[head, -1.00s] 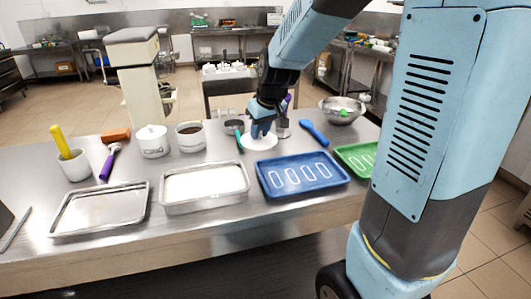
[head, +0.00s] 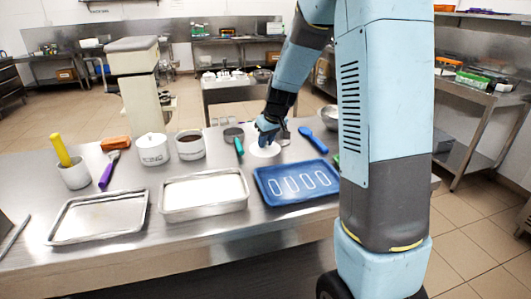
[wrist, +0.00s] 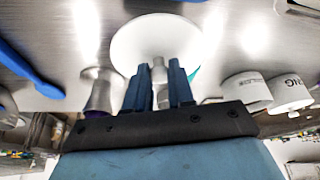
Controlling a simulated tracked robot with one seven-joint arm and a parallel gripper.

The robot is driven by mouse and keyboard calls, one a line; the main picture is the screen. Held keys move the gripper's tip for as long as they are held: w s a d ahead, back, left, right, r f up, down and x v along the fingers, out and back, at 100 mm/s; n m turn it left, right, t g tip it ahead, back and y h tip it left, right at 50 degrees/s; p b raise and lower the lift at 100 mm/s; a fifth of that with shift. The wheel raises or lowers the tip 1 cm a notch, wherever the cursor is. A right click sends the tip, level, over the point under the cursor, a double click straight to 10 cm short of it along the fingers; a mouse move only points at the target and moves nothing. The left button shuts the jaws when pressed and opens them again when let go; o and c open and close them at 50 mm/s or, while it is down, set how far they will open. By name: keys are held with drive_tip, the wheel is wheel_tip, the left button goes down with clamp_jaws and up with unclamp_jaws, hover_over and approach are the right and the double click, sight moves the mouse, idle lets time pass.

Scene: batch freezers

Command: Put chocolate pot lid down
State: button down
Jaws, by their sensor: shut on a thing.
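The chocolate pot lid (head: 265,151) is a white disc, level and at or just above the steel table behind the blue tray; I cannot tell whether it touches. It also shows in the wrist view (wrist: 140,38), with its small knob between the fingertips. My gripper (head: 268,130) points down and is shut on the lid's knob; it fills the lower part of the wrist view (wrist: 158,82). The open chocolate pot (head: 190,146) is white with brown contents and stands left of the lid. Another white pot (head: 153,150) with a lid on stands beside it.
A blue tray (head: 262,190) with white oblong shapes lies in front of the lid. A blue-handled tool (head: 314,141) lies to the right. A teal-handled tool (head: 239,146) lies close on the left. A metal pan (head: 205,208) and tray (head: 100,232) fill the front left.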

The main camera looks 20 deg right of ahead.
sight(267, 144)
drive_tip(key=shift+w+d+f, duration=0.25)
drive_tip(key=shift+w+f, duration=0.3)
drive_tip(key=shift+f, duration=0.2)
drive_tip(key=shift+w+d+f, duration=0.25)
drive_tip(key=shift+w+f, duration=0.3)
drive_tip(key=shift+f, duration=0.15)
wheel_tip(267, 144, down, 3)
drive_tip(key=shift+w+d+f, duration=0.1)
drive_tip(key=shift+w+f, duration=0.05)
drive_tip(key=c, duration=1)
unclamp_jaws()
